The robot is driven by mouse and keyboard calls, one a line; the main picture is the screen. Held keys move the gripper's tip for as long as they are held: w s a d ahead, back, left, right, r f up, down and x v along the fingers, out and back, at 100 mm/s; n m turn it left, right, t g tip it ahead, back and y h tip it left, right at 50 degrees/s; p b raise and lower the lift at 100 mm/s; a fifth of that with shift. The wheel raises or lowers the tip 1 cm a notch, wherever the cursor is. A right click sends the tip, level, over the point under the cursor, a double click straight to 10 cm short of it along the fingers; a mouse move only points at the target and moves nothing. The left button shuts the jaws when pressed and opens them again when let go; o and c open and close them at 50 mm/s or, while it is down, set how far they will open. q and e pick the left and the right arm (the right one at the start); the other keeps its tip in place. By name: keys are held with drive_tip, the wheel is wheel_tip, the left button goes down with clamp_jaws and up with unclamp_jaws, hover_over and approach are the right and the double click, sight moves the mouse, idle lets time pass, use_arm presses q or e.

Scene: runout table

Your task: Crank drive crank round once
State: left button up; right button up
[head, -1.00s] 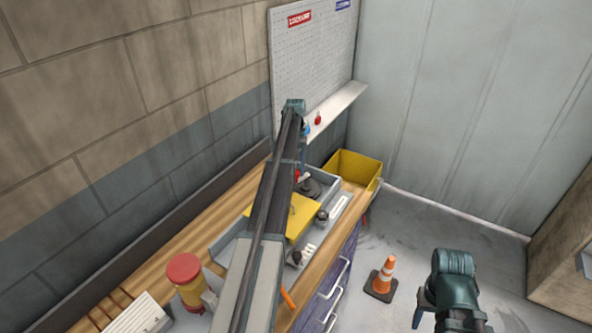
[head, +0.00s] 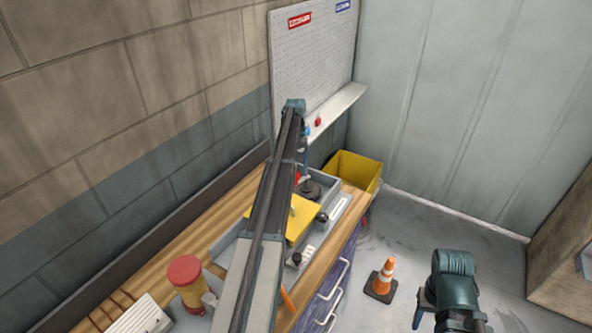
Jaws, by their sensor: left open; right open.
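A grey machine unit with a yellow plate (head: 300,222) sits on the wooden bench. At its far end is a dark round part (head: 312,190), which looks like the drive crank's hub; a small red part lies beside it. I cannot clearly make out the crank's handle. Black knobs (head: 323,217) stand on the unit's near-right side. My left arm reaches over the unit and hides much of it. My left gripper (head: 304,158) points down above the far end, open; its fingertips are mostly hidden. My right gripper (head: 420,308) is open and low at the right, away from the bench.
A yellow bin (head: 353,169) stands at the bench's far end. A red-topped yellow canister (head: 186,281) is at the near left. An orange cone (head: 382,279) stands on the floor. A pegboard (head: 310,65) with a shelf is behind. The floor at right is mostly clear.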

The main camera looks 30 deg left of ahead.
use_arm(q)
drive_tip(key=p+v, duration=0.5)
drive_tip(key=v, duration=0.1)
drive_tip(key=shift+r+p, duration=0.35)
drive_tip(key=shift+r, duration=0.05)
drive_tip(key=shift+w+a+f, duration=0.1)
drive_tip(key=shift+w, duration=0.05)
wheel_tip(320, 180, up, 7)
drive_tip(key=n+t+y+p, duration=0.25)
drive_tip(key=n+p, duration=0.55)
drive_tip(key=n, duration=0.8)
hover_over(296, 173)
drive_tip(key=shift+n+t+p, duration=0.3)
drive_tip(key=shift+n+t, duration=0.35)
drive_tip(key=shift+n, duration=0.35)
